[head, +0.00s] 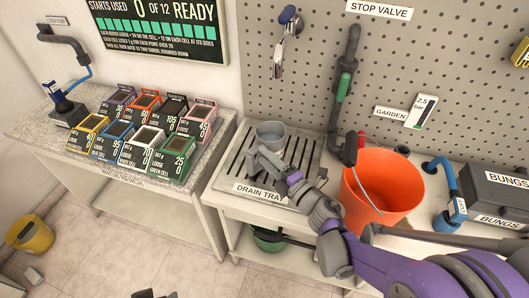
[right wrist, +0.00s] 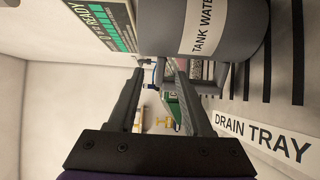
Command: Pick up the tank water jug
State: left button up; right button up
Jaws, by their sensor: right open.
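The tank water jug (head: 270,134) is a grey round vessel standing upright on the drain tray (head: 303,153). In the right wrist view the jug (right wrist: 226,32) fills the upper right, with its "TANK WATER" label partly cut off. My right gripper (head: 256,158) is at the jug's near left side in the head view. Dark tips at the head view's bottom edge may be my left gripper (head: 155,295).
An orange bucket (head: 385,193) stands right of the tray, close to my right arm. Several labelled boxes (head: 145,131) fill the left bench. A grey bungs box (head: 495,192) is at the right.

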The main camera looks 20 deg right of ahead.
aim_at(254, 146)
jog(key=x, duration=0.7)
jog(key=shift+w, duration=0.1)
jog(key=shift+d, duration=0.1)
grip_shut()
dwell(1.1)
